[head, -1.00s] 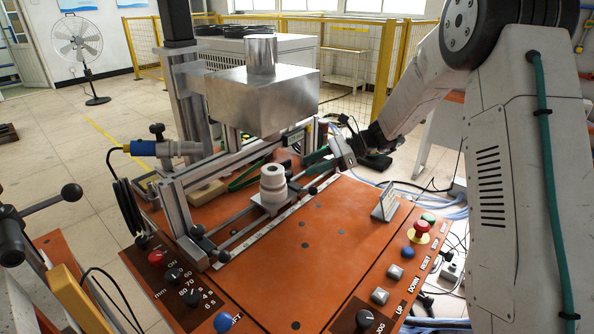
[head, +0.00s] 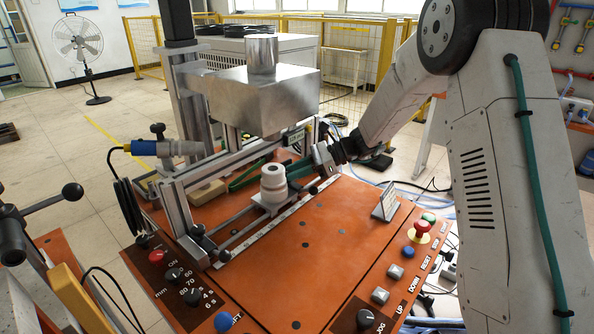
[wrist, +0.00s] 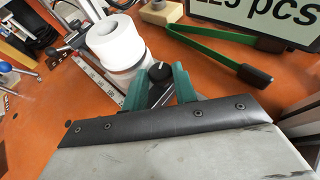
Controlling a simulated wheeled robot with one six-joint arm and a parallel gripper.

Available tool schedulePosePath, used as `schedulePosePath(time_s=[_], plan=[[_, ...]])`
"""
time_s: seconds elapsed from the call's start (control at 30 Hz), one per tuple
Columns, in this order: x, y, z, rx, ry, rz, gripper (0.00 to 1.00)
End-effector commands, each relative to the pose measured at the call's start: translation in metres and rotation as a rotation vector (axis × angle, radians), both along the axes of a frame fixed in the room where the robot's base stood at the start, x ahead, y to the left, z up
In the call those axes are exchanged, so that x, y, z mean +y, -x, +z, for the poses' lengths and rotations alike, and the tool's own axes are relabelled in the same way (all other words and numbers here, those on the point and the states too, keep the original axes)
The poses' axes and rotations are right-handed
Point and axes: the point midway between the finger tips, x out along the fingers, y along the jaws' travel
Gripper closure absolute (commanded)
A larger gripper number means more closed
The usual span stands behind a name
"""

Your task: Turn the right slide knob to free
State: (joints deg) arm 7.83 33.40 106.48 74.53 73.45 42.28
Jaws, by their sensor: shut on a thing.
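In the wrist view, a black knob (wrist: 159,72) with a light mark shows between the two green fingertips of my gripper (wrist: 157,85). The gripper is shut on this knob, just right of the white cylinder stack (wrist: 115,42). In the head view my gripper (head: 302,168) reaches in from the right to the far right end of the slide rails, beside the white stack (head: 273,182). The knob between the fingers is hidden there. Its exact turn angle is hard to tell.
A metal box (head: 262,95) hangs above the stack. Green-handled tongs (wrist: 215,60) lie beside the gripper near a "pcs" sign (wrist: 265,15). A small sign (head: 385,203) and a red button (head: 422,227) are at the right. The orange front panel is mostly clear.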

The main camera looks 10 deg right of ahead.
Motion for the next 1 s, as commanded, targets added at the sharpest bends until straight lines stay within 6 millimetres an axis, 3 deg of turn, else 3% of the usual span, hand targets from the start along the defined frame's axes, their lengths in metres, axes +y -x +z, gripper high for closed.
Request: schedulePosePath(time_s=[0.4, 0.77, 0.8, 0.83, 0.87, 1.0], plan=[[0.0004, -0.0104, 0.0002, -0.003, 0.0, 0.355, 0.95], [-0.0002, -0.0106, 0.0007, -0.003, 0.001, 0.389, 0.95], [-0.0003, -0.0106, 0.0009, -0.003, 0.001, 0.389, 0.67], [-0.0003, -0.0106, 0.0009, -0.003, 0.001, 0.389, 0.58], [-0.0003, -0.0105, 0.0009, -0.003, 0.001, 0.389, 0.52], [0.0003, -0.01, 0.0006, -0.003, 0.001, 0.391, 0.52]])
